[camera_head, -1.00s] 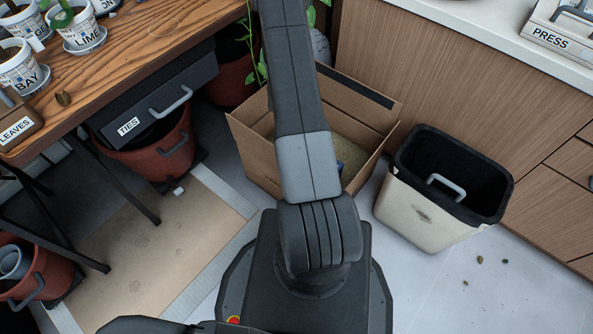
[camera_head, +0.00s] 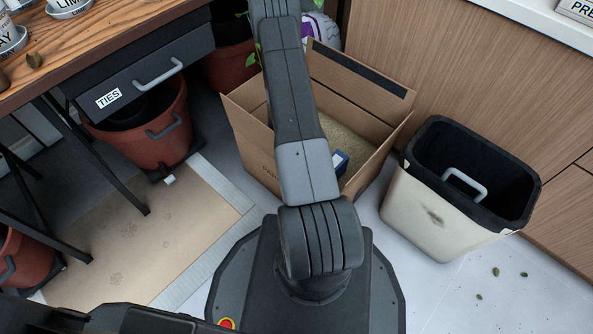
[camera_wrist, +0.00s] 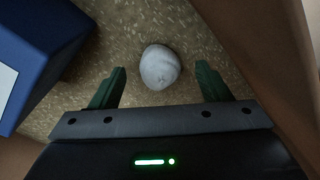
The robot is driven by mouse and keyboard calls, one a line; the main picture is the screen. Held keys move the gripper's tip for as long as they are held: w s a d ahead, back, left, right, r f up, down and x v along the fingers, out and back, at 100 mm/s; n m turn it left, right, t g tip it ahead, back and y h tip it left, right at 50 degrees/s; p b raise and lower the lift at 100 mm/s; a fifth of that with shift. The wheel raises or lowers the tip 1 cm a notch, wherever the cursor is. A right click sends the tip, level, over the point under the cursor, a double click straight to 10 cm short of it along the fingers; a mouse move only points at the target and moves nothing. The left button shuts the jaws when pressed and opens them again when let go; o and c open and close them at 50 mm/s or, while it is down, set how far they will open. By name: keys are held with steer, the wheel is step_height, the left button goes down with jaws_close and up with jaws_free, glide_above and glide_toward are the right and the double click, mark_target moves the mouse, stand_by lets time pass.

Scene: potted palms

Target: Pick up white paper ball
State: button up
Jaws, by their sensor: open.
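The white paper ball (camera_wrist: 160,67) shows in the wrist view, lying on the speckled tan filling inside the cardboard box. My gripper (camera_wrist: 162,82) is open above it, with one green finger on each side and the ball a little ahead, between the fingertip lines. The fingers look apart from the ball. In the head view my arm reaches into the cardboard box (camera_head: 255,155) and hides the ball and the gripper.
A blue box (camera_wrist: 35,55) is close on the left in the wrist view; it also shows in the head view (camera_head: 340,162). A cardboard wall (camera_wrist: 255,45) is close on the right. A black-lined bin (camera_head: 425,215) stands right of the box, a desk drawer (camera_head: 140,75) to the left.

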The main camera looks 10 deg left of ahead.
step_height(320, 180, down, 2)
steer(key=shift+a+f, duration=0.1)
steer(key=shift+f, duration=0.15)
steer(key=shift+r, duration=0.1)
steer(key=c, duration=1)
steer(key=shift+c, duration=0.2)
